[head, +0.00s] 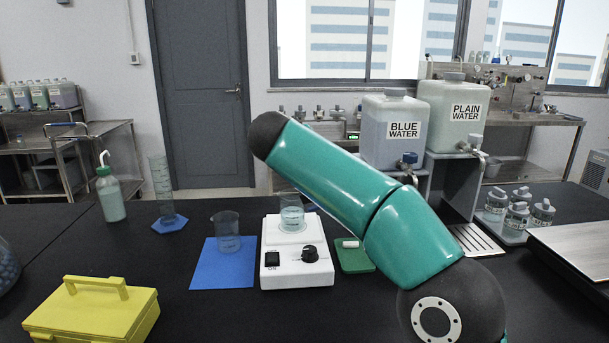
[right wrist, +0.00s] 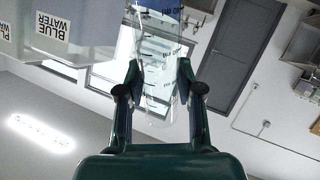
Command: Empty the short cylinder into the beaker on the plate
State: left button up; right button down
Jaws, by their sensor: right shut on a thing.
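The short cylinder (right wrist: 158,100) is clear with dark graduation marks. In the right wrist view it stands between the fingers of my right gripper (right wrist: 158,76), which is shut on it. A bluish part shows at the picture's top edge; I cannot tell whether it is liquid. The plate (head: 296,270) is a white unit with a black knob and switch. The beaker (head: 291,218) stands on it with some pale liquid inside. In the head view my right arm crosses above and right of the plate, and its gripper and the cylinder are not visible. My left gripper is not in view.
Another beaker (head: 227,240) stands on a blue mat (head: 222,275) left of the plate. A taller cylinder (head: 162,192), a wash bottle (head: 110,194) and a yellow box (head: 95,312) are further left. A green mat (head: 354,262) with a white bar lies right. Water tanks (head: 392,128) stand behind.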

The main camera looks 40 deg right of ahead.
dwell(0.3)
jog(key=shift+p, duration=0.6)
jog(key=shift+s+f+n+g, duration=0.1)
jog(key=shift+f+n+g, duration=0.2)
jog(key=shift+p, duration=0.35)
jog(key=shift+s+f+g+p, duration=0.1)
jog(key=shift+g+p, duration=0.2)
jog(key=shift+p, duration=0.3)
jog(key=shift+f+y, duration=0.15)
jog(key=shift+y, duration=0.15)
jog(key=shift+n+p, duration=0.3)
